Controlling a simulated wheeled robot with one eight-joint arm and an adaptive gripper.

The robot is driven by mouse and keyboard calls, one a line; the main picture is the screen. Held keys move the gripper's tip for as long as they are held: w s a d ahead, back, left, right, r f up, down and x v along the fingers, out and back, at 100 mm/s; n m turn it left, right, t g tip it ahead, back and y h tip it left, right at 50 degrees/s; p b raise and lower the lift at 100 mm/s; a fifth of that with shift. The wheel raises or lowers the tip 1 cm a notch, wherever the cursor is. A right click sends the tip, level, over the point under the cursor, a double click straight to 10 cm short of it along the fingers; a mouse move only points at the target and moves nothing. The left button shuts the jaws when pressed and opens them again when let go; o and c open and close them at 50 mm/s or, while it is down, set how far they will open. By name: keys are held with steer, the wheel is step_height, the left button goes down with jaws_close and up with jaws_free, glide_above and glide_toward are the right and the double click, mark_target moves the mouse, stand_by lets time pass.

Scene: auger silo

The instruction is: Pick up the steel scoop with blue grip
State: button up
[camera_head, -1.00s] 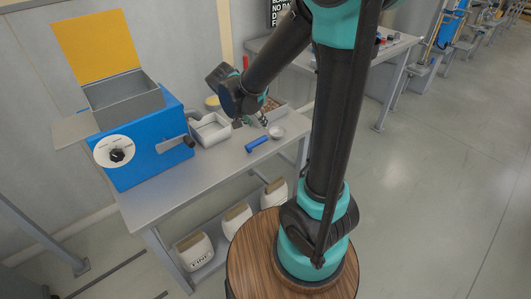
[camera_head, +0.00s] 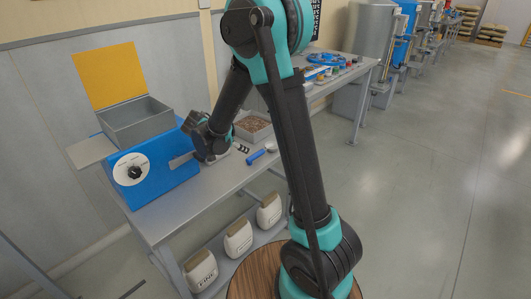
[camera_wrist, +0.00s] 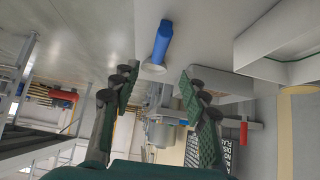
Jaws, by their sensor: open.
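The steel scoop with its blue grip (camera_head: 256,158) lies on the grey bench, with its small steel bowl at the right end, toward the back. In the wrist view the blue grip (camera_wrist: 162,40) is near the top centre, with the bowl below it. My gripper (camera_head: 240,148) is above the bench, just left of the scoop in the head view. In the wrist view my gripper (camera_wrist: 158,78) has its two fingers spread apart and nothing between them is held. The scoop appears beyond the fingertips, apart from them.
A blue machine (camera_head: 160,168) with a grey hopper and raised yellow lid stands left on the bench (camera_head: 205,192). A bin of brown grains (camera_head: 268,133) is behind my gripper. A pale tray (camera_wrist: 275,45) shows at right in the wrist view.

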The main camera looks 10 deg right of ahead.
mark_target(254, 155)
steer(key=x, duration=1.1)
steer(key=shift+d+f, duration=0.1)
steer(key=shift+f, duration=0.1)
jaws_close()
